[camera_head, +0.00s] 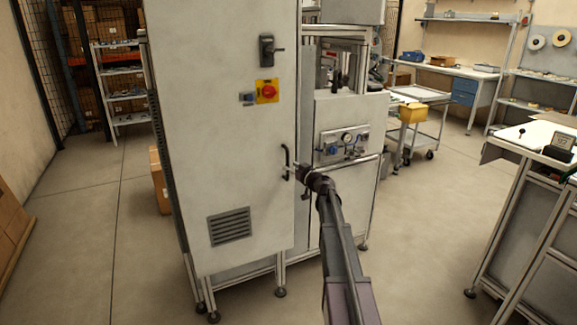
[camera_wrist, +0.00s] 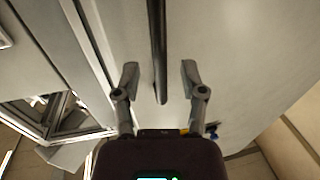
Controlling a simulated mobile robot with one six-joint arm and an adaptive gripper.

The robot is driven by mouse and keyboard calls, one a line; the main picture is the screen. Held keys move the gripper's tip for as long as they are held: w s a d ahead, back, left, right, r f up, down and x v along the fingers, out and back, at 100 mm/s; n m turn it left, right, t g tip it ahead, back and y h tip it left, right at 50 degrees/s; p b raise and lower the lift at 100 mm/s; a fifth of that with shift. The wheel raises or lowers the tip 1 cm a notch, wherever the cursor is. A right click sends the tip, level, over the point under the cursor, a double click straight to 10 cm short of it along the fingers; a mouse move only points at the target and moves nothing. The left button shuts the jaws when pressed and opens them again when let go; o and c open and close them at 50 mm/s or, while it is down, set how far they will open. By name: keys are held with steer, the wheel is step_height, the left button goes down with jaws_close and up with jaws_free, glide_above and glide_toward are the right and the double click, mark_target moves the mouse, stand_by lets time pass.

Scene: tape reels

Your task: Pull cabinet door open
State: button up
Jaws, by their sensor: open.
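The cabinet door (camera_head: 215,150) is a tall pale grey panel that looks shut in the head view; it fills much of the wrist view (camera_wrist: 225,50). Its dark upright bar handle (camera_head: 286,160) sits near the door's right edge. My gripper (camera_head: 292,172) is at the handle's lower part, with my arm reaching in from below. In the wrist view the handle (camera_wrist: 158,45) runs down between the two spread fingers of my gripper (camera_wrist: 159,72), with a gap on each side. The fingers' exact depth around the bar is hard to tell.
The door also carries a lever latch (camera_head: 270,50), a red and yellow switch (camera_head: 267,91) and a vent (camera_head: 229,226). A machine panel with gauges (camera_head: 342,145) stands close to the right of the handle. A workbench (camera_head: 535,150) is at the right. Floor between is clear.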

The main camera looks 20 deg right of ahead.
steer(key=shift+x, duration=1.25)
